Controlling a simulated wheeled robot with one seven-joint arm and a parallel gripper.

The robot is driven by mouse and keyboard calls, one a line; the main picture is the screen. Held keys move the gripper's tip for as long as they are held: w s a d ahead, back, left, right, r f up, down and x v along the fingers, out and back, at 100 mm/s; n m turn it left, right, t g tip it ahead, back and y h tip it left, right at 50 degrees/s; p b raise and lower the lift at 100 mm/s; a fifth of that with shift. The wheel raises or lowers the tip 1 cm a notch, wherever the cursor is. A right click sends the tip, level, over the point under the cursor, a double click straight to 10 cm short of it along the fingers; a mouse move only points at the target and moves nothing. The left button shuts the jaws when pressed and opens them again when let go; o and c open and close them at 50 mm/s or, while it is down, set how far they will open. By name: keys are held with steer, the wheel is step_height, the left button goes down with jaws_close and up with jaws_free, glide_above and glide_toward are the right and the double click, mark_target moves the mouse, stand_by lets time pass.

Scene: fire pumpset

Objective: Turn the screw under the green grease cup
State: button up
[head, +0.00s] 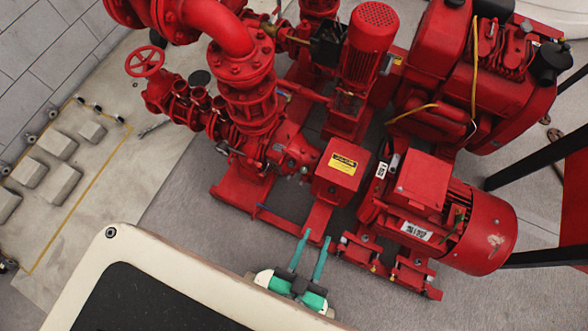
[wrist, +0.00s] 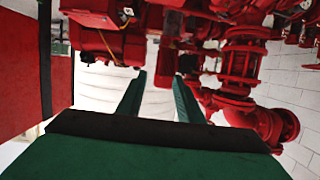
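The red pump (head: 270,150) stands left of a red box with a yellow label (head: 340,165) in the head view. A tiny greenish spot on the pump body (head: 291,164) may be the green grease cup, but it is too small to be sure. The screw under it cannot be made out. My gripper (head: 316,236), with two teal fingers, is open and empty, below and in front of the pump in the picture. In the wrist view my gripper (wrist: 159,75) also shows its two fingers apart with nothing between them. No grease cup can be made out there.
A red electric motor (head: 455,220) is to the right of my gripper. Red pipework with a handwheel (head: 145,62) rises at the upper left. A red base frame (head: 245,200) runs under the pump. Grey floor (head: 185,210) is clear at the left.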

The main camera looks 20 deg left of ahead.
steer(key=w+a+f+g+y, duration=0.1)
steer(key=w+f+g, duration=0.15)
steer(key=f, duration=0.55)
steer(key=w+a+f+g, duration=0.1)
steer(key=w+f, duration=0.3)
steer(key=f, duration=0.4)
steer(key=g+y, duration=0.1)
steer(key=g, duration=0.6)
glide_toward(301, 184)
steer(key=shift+m, duration=0.4)
steer(key=x, duration=0.8)
jaws_close()
